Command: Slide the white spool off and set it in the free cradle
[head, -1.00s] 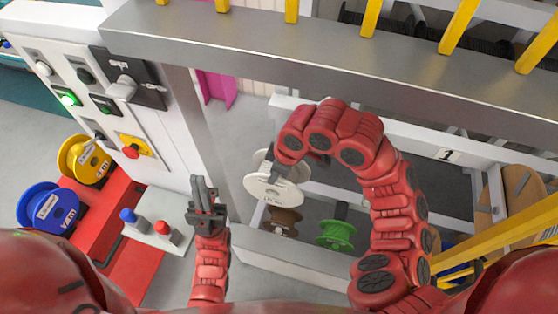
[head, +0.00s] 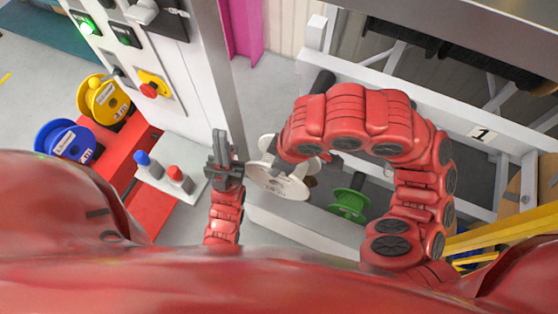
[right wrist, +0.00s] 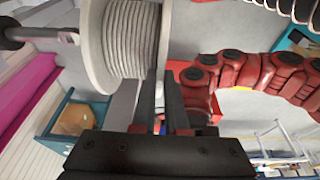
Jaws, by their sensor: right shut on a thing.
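The white spool (head: 278,182) hangs in the air left of the rack in the head view. My right gripper (right wrist: 163,95) is shut on the edge of its flange, and the wound white cord (right wrist: 128,40) shows beside the fingers. In the head view my right arm hides this grip. A dark peg (right wrist: 28,36) ends just beside the spool's far flange, apparently clear of it. My left gripper (head: 222,150) points up, just left of the spool and empty; its finger gap is unclear. A red stand (head: 128,148) at left holds a yellow spool (head: 104,99) and a blue spool (head: 66,141).
A control panel (head: 125,45) on a white post stands behind. A green spool (head: 348,204) hangs low on the rack, right of the white one. Grey floor is open behind the post.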

